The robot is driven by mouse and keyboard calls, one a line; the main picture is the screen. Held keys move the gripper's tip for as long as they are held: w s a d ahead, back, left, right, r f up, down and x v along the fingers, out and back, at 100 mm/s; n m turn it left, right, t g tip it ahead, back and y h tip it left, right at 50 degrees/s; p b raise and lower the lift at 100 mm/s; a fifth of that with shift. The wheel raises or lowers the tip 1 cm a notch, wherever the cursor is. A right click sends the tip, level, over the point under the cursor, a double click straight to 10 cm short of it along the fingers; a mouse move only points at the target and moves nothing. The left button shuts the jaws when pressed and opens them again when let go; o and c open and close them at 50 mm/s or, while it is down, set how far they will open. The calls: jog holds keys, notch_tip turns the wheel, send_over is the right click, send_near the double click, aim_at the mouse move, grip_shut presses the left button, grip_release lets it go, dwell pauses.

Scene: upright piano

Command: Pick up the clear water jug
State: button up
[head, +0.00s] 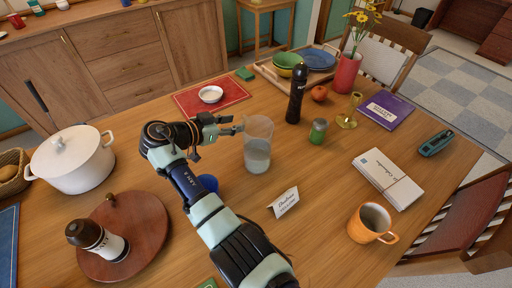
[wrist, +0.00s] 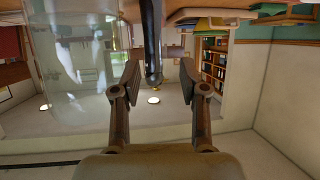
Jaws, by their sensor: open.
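The clear water jug (head: 258,146) stands upright on the wooden table, with some water in its lower part. My gripper (head: 236,125) is open and empty, at the left side of the jug near its upper half. In the wrist view, the jug (wrist: 72,60) fills the left side, outside the left finger. There my open fingers (wrist: 159,78) have a dark, slim object between them in the picture, seemingly beyond the tips. I cannot tell whether a fingertip touches the jug.
A bowl (head: 210,94) sits on a red mat (head: 188,104) behind. A name card (head: 286,202) stands in front. Bare table lies between card and orange mug (head: 369,223).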

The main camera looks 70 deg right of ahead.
aim_at(242, 121)
jog(key=b+x, duration=0.1)
jog(key=x, duration=0.4)
jog(key=shift+b, duration=0.3)
jog(key=shift+w+a, duration=0.15)
jog(key=shift+c, duration=0.5)
grip_shut()
jog(key=shift+r, duration=0.1)
